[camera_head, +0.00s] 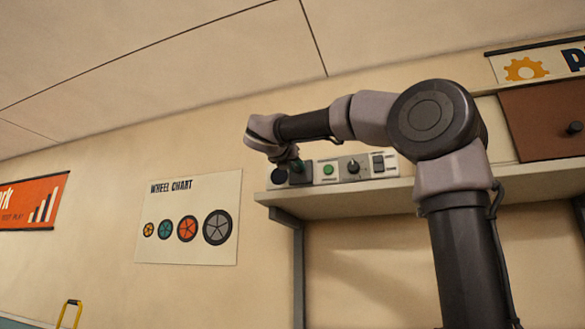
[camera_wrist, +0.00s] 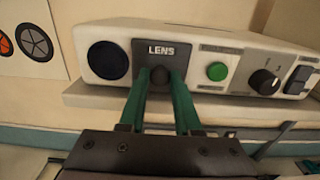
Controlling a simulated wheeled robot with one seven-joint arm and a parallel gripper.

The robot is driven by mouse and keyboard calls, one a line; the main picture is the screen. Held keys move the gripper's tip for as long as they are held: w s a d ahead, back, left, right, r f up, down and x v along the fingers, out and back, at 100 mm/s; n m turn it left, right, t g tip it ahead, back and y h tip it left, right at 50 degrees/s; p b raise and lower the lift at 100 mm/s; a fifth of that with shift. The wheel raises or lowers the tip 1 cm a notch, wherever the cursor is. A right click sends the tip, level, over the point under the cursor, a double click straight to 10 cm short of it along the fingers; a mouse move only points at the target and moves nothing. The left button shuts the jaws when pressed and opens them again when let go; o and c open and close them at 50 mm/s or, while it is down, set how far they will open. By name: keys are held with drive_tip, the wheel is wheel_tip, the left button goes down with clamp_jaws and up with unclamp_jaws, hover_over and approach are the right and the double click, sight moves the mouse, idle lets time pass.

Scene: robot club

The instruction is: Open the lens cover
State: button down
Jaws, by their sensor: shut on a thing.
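The lens cover (camera_wrist: 142,50) is a dark grey plate marked LENS with a small dark knob (camera_wrist: 160,76), on the front of a white device (camera_wrist: 211,52). My gripper (camera_wrist: 161,82) has its two green fingers on either side of the knob and is shut on it. A dark round lens (camera_wrist: 109,60) shows in the white front just left of the cover and is not covered by it. In the head view my gripper (camera_head: 296,165) reaches down to the device (camera_head: 327,171), partly hiding the cover (camera_head: 300,175).
The device also has a green button (camera_wrist: 217,72), a black dial (camera_wrist: 264,82) and a dark switch (camera_wrist: 298,79) to the right. It stands on a wall shelf (camera_head: 350,194). A brown cabinet (camera_head: 540,120) is at the right, and a wheel chart (camera_head: 188,218) hangs at the left.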

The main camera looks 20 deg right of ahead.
drive_tip(key=c, duration=0.6)
unclamp_jaws()
drive_tip(key=shift+c, duration=0.2)
drive_tip(key=v, duration=1.1)
drive_tip(key=shift+w, duration=0.1)
